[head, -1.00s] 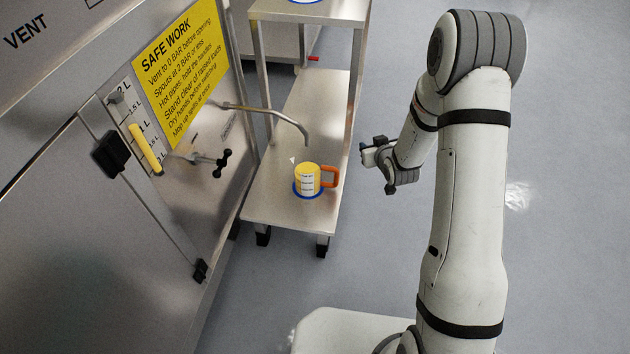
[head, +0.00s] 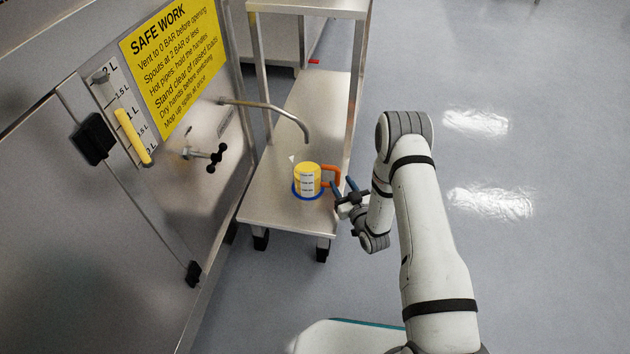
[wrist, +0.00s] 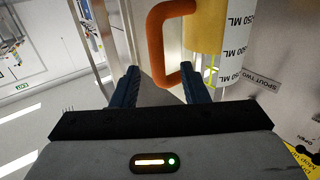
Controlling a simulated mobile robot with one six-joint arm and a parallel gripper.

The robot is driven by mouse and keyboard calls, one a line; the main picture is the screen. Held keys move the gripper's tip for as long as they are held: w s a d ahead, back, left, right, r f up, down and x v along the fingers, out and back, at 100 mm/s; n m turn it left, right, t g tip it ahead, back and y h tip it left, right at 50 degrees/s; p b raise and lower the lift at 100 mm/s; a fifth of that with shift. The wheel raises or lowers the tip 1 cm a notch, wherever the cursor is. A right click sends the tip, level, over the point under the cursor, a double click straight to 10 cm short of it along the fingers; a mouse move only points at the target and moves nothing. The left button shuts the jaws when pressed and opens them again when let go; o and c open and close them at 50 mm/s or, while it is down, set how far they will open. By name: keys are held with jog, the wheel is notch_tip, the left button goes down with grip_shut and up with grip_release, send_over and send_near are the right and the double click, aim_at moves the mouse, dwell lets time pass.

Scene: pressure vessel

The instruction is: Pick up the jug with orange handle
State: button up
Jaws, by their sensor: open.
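The yellow jug (head: 307,179) with a white measuring label and an orange handle (head: 331,174) stands upright on the blue ring (head: 297,194) on the lower cart shelf. Its handle points right, toward my gripper (head: 342,187). The gripper is open, its blue fingers close to the handle. In the wrist view the gripper (wrist: 160,82) has its two fingers apart, with the orange handle (wrist: 157,50) ahead and between them. The yellow jug body (wrist: 206,25) is to the right. I cannot tell whether a finger touches the handle.
A metal spout (head: 270,112) reaches from the vessel wall above the jug. The steel cart (head: 275,212) has an upright post (head: 357,75) behind the jug on the right. A black-knobbed valve (head: 217,157) juts from the wall at left. The floor to the right is clear.

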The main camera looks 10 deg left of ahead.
aim_at(339, 179)
jog(key=x, duration=0.2)
jog(key=b+x, duration=0.1)
jog(key=shift+w+a+f, duration=0.1)
jog(key=shift+w+f, duration=0.3)
jog(key=shift+w, duration=0.05)
jog(key=shift+w+a+r, duration=0.1)
jog(key=shift+w, duration=0.1)
jog(key=shift+c, duration=0.2)
grip_shut()
